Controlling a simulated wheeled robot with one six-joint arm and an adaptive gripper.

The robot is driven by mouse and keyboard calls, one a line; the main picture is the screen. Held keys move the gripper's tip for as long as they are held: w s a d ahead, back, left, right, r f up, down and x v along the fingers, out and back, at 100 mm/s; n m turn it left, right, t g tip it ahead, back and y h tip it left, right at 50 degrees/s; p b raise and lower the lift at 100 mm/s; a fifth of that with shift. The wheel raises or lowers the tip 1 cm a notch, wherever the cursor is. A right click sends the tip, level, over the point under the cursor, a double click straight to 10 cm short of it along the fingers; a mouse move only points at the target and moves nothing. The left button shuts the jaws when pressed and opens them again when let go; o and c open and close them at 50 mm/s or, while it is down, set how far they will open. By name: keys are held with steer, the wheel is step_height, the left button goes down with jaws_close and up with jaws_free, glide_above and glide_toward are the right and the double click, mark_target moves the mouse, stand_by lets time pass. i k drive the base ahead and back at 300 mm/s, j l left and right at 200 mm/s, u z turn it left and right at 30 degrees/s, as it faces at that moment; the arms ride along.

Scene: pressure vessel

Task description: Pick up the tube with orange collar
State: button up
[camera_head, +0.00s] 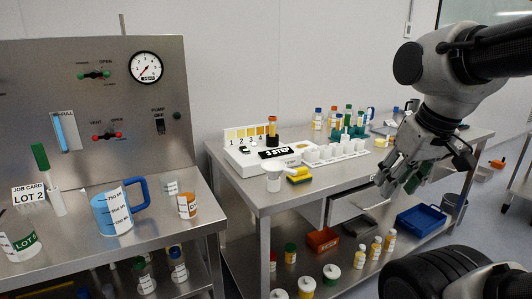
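My gripper (396,186) hangs at the right of the view, in front of the bench's right part, fingers pointing down and left. Its fingers look apart, with no tube seen between them. Dark green patches show beside the fingers; I cannot tell whether they belong to the gripper. The gripper is well to the right of the tube and apart from it.
A yellow sponge (299,175) and white funnel (273,178) lie in front. The left bench holds a blue jug (113,212). A drawer (352,206) stands open below.

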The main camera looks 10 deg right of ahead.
mark_target(272, 120)
steer(key=i+l+u, duration=0.25)
steer(key=i, duration=0.3)
steer(key=i+l+u, duration=0.25)
steer(key=i+l, duration=0.25)
